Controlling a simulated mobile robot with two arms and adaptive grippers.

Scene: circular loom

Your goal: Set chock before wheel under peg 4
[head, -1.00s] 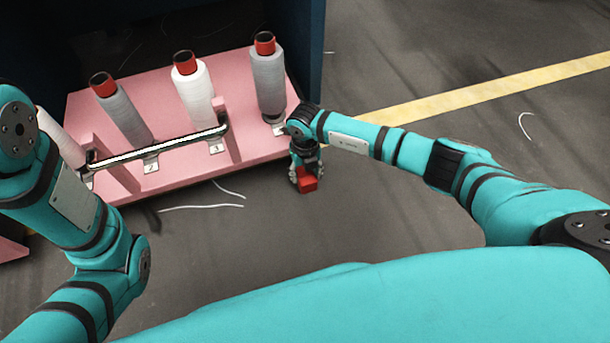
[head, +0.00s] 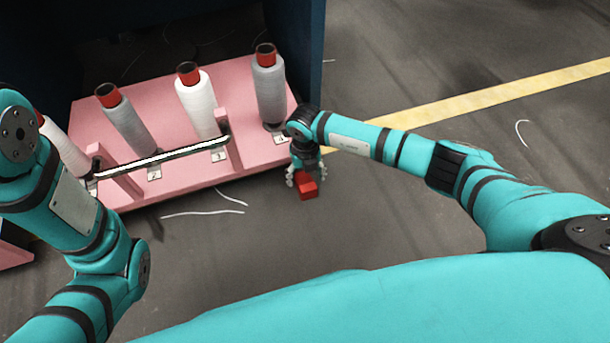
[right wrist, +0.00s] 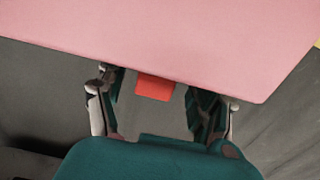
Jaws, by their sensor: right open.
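The red chock (head: 307,188) sits on the floor in front of the pink creel base (head: 215,172), near its right front corner. In the right wrist view the chock (right wrist: 155,87) lies between the fingers, by the edge of the pink base (right wrist: 180,40). My right gripper (head: 304,180) is open around the chock, with a gap at each side in the wrist view (right wrist: 160,100). Peg 4, marked by its label (head: 280,138), carries a grey spool (head: 268,92). The wheel under it is hidden. My left gripper is out of view.
More spools stand on the base, one white (head: 199,105) and one grey (head: 128,125). A rail (head: 165,157) runs between pink posts along its front. White thread scraps (head: 203,213) lie on the floor. A dark blue frame stands behind.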

